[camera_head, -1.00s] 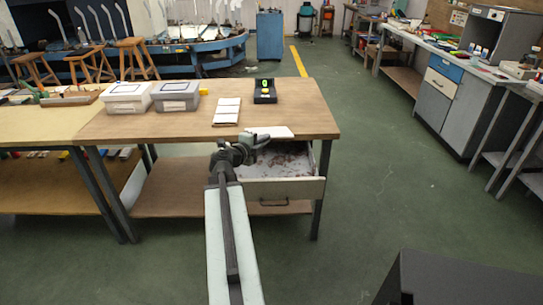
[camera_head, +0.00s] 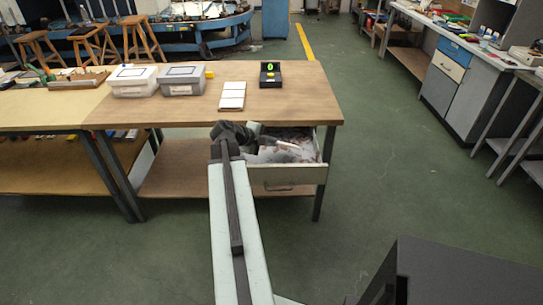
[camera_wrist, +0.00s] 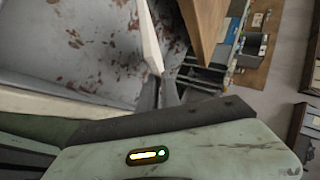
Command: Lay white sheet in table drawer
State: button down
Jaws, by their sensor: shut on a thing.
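The table drawer (camera_head: 288,176) is pulled out under the right end of the wooden table. Its grey, brown-flecked floor also shows in the wrist view (camera_wrist: 75,30). My gripper (camera_head: 262,140) is at the drawer's left part, low near its opening. It is shut on the white sheet (camera_head: 288,145), which shows as a thin pale strip over the drawer. In the wrist view the sheet (camera_wrist: 149,38) is seen nearly edge-on, running up from my fingertips (camera_wrist: 166,90). I cannot tell whether it touches the drawer floor.
The wooden tabletop (camera_head: 200,112) overhangs the drawer's back. On it stand a stack of white cards (camera_head: 232,96), a black device with a green display (camera_head: 270,73), a white box (camera_head: 133,80) and a grey box (camera_head: 182,80). The green floor right of the drawer is clear.

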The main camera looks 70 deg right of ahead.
notch_tip(320, 180, down, 4)
jog(key=b, duration=0.3)
jog(key=shift+b, duration=0.4)
jog(key=shift+r, duration=0.1)
jog(key=c, duration=1.6)
grip_release()
jog(key=shift+o, duration=0.2)
